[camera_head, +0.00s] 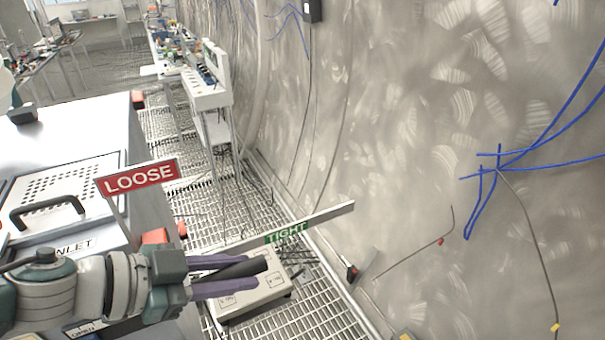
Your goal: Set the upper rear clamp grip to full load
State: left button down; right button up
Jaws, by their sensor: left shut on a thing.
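My left gripper (250,272) comes in from the left at the lower middle, with two purple fingers. It is shut on a black bar-shaped grip (240,270), which lies between the fingers with its tip past them. I take this for the clamp grip; its inner end is hidden by the gripper. A red LOOSE sign (140,178) stands on a post above and left of the gripper. A green TIGHT label (286,232) sits on a grey bar (325,215) just above and right of the grip's tip. My right gripper is not in view.
A white box (255,296) is below and behind the grip, on the grating floor (325,318). A curved steel wall (400,130) with blue cables (540,165) fills the right. A white cabinet with a black handle (48,211) is at left. A bench (207,92) stands farther back.

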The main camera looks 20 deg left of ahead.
pick_arm(q)
jog(key=c, duration=0.6)
grip_release()
